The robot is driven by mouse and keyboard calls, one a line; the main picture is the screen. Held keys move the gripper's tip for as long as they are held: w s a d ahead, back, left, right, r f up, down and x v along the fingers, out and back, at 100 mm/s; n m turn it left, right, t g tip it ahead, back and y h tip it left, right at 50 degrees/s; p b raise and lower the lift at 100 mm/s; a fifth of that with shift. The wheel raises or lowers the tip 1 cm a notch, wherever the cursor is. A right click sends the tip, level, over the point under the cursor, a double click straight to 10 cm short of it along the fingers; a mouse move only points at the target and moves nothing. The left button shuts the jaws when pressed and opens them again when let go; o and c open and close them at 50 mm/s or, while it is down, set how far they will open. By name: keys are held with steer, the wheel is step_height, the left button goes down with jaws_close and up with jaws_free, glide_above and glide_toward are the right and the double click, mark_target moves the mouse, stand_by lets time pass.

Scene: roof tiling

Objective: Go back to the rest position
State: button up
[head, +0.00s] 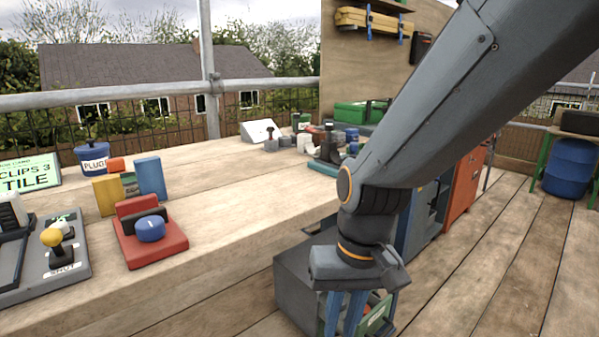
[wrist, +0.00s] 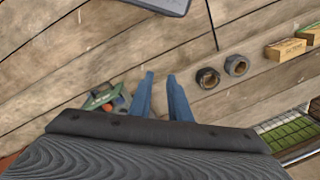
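My gripper (head: 341,318) hangs at the end of the arm in the head view, pointing down beside the near edge of the wooden bench. Its two blue fingers also show in the wrist view (wrist: 160,76). They stand apart with bare planks seen between them, so it is open and empty. The fingers' lower ends are cut off in the head view.
On the bench (head: 235,195) stand a red block with a blue knob (head: 150,229), a yellow-knobbed switch panel (head: 58,245) and a blue PLUG pot (head: 93,157). A grey box (head: 296,285) is close behind my gripper. Two dark rings (wrist: 208,77) lie on the planks.

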steer(key=s+a+r+n, duration=0.1)
steer(key=s+r+n, duration=0.15)
steer(key=s, duration=0.25)
steer(key=s+d+r+m+h+p, duration=0.1)
steer(key=d+r+m+p, duration=0.3)
steer(key=d+r+p, duration=0.9)
step_height(320, 180, up, 3)
steer(key=p, duration=1)
steer(key=shift+d+r, duration=0.2)
